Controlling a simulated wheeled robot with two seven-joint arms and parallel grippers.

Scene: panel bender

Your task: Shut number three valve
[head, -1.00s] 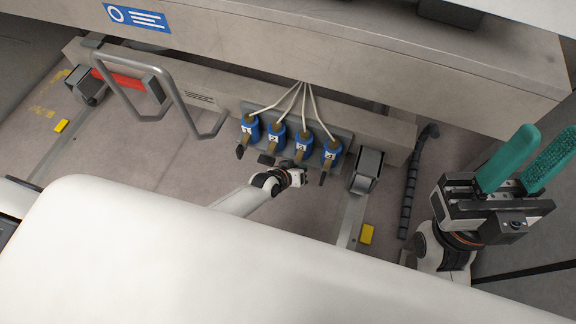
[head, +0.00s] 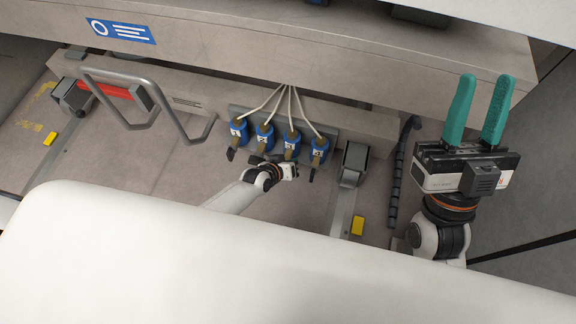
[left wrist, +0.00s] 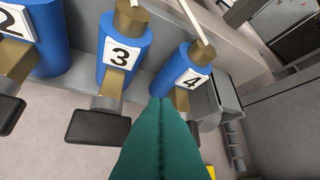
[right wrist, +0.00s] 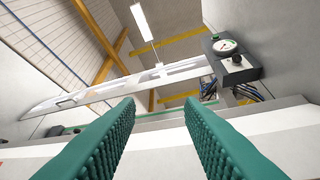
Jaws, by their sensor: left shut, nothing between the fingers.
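The number three valve (left wrist: 125,50) is a blue body with a white label, brass fittings and a black handle (left wrist: 97,126) at its lower end. In the head view the valve (head: 291,146) is third in a row, and my left gripper hides its handle. My right gripper (head: 485,85) is open and empty, fingers up, far right of the valves.
Valve one (head: 239,131) and valve two (head: 264,138) stand left of valve three, close together. White hoses rise from the valves to the grey machine beam (head: 370,135). A bent grey rail (head: 150,88) is at left, a dark ribbed hose (head: 396,185) at right.

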